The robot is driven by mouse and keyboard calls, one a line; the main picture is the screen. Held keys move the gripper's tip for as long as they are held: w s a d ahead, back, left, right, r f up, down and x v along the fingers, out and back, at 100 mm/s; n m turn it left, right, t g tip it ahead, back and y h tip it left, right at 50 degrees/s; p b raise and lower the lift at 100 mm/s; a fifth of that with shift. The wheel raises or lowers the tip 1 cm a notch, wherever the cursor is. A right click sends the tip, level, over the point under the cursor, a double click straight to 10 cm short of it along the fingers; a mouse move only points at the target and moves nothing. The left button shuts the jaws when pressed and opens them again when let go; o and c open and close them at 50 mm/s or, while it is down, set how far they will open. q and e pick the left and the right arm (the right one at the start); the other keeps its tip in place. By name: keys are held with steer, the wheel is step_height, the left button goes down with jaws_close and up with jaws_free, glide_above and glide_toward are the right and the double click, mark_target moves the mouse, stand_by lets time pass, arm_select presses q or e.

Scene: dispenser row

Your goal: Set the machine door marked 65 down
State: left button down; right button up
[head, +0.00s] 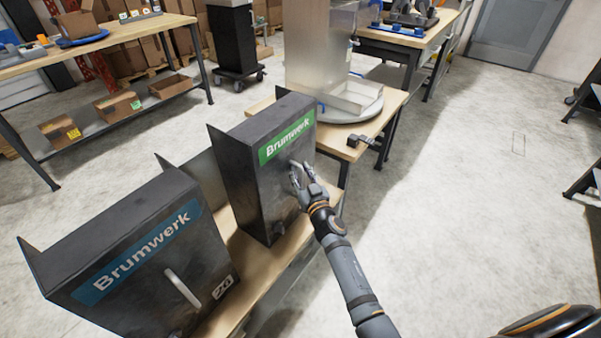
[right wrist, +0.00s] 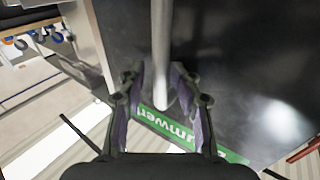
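A dark machine with a green Brumwerk label (head: 287,139) stands on the bench, its front door closed. Its pale bar handle (head: 295,163) is partly hidden by my right gripper (head: 302,174). In the right wrist view the handle (right wrist: 160,50) runs between the two fingers of the right gripper (right wrist: 166,95), which stand apart on either side of it. I cannot tell whether either finger touches it. No 65 is readable. My left gripper is not in view.
The wooden bench (head: 250,275) carries both machines. A shelf table with boxes (head: 119,105) stands at left.

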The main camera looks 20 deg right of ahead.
steer(key=shift+s, duration=0.1)
